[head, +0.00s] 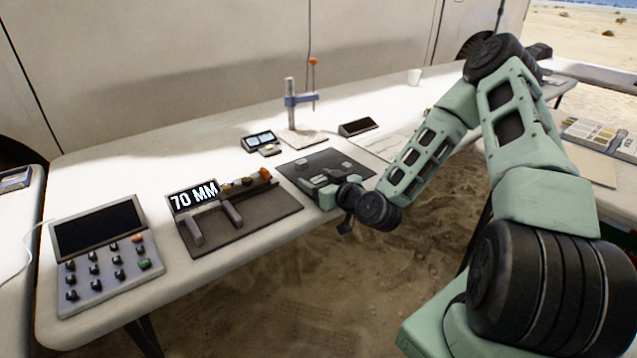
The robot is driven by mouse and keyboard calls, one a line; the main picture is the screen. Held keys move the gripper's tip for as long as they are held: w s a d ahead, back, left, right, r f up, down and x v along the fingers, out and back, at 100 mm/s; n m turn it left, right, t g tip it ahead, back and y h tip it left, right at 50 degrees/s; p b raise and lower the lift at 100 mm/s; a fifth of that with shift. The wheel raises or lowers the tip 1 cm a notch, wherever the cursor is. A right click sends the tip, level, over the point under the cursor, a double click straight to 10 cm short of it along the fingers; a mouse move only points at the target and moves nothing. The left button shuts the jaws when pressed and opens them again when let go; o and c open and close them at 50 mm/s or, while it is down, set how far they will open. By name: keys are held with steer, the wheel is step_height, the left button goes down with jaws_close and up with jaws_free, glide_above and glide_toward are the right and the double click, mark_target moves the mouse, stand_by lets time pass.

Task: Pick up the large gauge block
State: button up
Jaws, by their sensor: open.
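My gripper (319,182) is open and low over a dark mat (322,155) at the middle of the white table, reaching in from the right. Small grey pieces lie on the mat: one (347,166) is right of the fingers, another (300,161) is behind them. These look like gauge blocks, but they are too small to tell which is the large one. The gripper's body hides the mat's front part. I cannot tell whether a block lies between the fingers.
A keypad console (100,255) is at far left. A measuring stand (291,110) rises behind the mat, near small displays (358,127).

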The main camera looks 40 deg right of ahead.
steer(key=c, duration=1.1)
steer(key=shift+o, duration=0.2)
